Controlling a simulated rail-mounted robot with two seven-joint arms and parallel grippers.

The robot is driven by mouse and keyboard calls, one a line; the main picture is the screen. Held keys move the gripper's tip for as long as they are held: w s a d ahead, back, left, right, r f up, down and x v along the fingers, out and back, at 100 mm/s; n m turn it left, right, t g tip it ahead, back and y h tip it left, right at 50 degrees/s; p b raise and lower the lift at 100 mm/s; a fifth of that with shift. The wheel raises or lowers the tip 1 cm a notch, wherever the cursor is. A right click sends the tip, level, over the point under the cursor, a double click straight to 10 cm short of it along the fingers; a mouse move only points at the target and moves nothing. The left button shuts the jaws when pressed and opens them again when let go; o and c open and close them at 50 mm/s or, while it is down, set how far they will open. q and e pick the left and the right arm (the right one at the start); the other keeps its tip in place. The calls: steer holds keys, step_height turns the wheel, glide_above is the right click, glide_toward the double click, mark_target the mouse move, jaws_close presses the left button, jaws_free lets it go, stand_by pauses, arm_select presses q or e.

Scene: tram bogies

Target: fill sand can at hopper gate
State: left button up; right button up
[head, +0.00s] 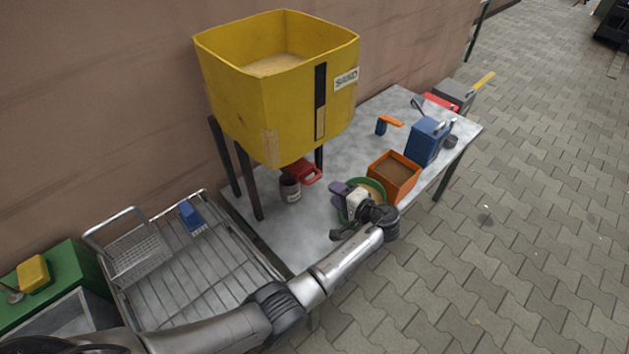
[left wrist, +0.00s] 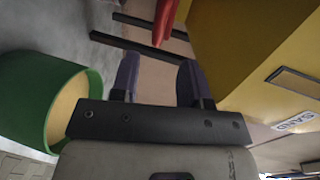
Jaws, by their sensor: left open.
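The yellow sand hopper (head: 285,90) stands on dark legs at the back, with sand inside and a SAND label. A red gate part (head: 303,172) shows below it; a red piece also shows in the left wrist view (left wrist: 166,20). A small grey can with a pale label (head: 290,188) stands upright under the hopper, close to the red part; I cannot tell if they touch. My left gripper (head: 337,210) is open and empty, to the right of the can, its fingers pointing left. In the left wrist view its two fingers (left wrist: 158,80) are apart. My right gripper is out of view.
A green round tub of sand (head: 378,187) is partly behind my left gripper, and fills the left of its wrist view (left wrist: 30,95). An orange sand box (head: 408,185) and a blue box (head: 424,143) stand beyond. A wire rack trolley (head: 190,290) stands at left.

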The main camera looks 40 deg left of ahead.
mark_target(313, 178)
arm_select(q)
steer(key=b+x, duration=0.1)
steer(key=x, duration=0.9)
steer(key=shift+a+b, duration=0.15)
steer(key=shift+b, duration=0.15)
steer(key=c, duration=0.7)
jaws_close()
